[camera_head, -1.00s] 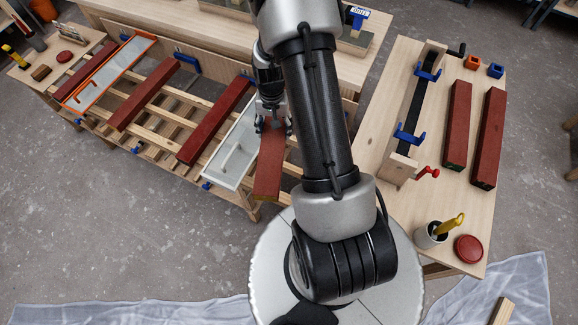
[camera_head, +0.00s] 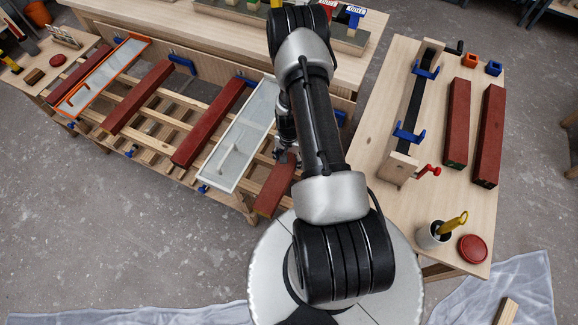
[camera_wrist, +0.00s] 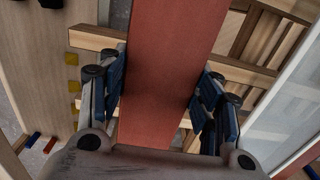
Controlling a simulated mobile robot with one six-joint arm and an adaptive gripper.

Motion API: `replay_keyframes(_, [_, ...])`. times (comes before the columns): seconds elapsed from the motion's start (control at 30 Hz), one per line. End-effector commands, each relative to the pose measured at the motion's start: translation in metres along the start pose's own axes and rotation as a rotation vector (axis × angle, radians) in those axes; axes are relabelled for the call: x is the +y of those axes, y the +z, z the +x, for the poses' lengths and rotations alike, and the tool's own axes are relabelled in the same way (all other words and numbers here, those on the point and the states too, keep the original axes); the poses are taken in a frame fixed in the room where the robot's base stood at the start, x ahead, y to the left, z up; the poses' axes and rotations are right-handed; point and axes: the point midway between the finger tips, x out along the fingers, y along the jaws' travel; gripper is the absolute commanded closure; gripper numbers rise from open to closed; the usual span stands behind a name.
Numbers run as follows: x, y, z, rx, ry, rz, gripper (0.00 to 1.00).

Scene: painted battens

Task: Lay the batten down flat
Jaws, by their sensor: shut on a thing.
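The red batten (camera_head: 273,191) is in my gripper and shows below the white-framed panel's right side in the head view, its far part hidden behind my arm. In the wrist view the batten (camera_wrist: 168,70) runs broad face up between the blue finger pads. My gripper (camera_wrist: 162,88) is shut on it, with a finger on each side. In the head view my gripper (camera_head: 287,155) is partly hidden by my arm. The slatted rack (camera_head: 150,128) lies under the batten; I cannot tell whether the batten touches the slats.
The white-framed panel (camera_head: 240,135) lies left of the held batten, and an orange-framed panel (camera_head: 102,77) lies farther left. The right bench (camera_head: 390,75) holds a clamped black strip, two red battens (camera_head: 457,122) and a cup (camera_head: 431,235).

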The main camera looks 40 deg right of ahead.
Motion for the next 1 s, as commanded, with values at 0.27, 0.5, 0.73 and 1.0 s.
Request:
replay_keyframes(0.27, [0.000, -0.001, 0.019, 0.001, -0.001, -0.001, 0.66])
replay_keyframes(0.5, [-0.001, -0.001, 0.050, 0.003, -0.002, -0.001, 0.66])
replay_keyframes(0.73, [-0.001, -0.001, 0.049, 0.003, -0.002, -0.001, 0.66])
replay_keyframes(1.0, [0.000, -0.001, 0.052, 0.001, -0.001, -0.001, 0.35])
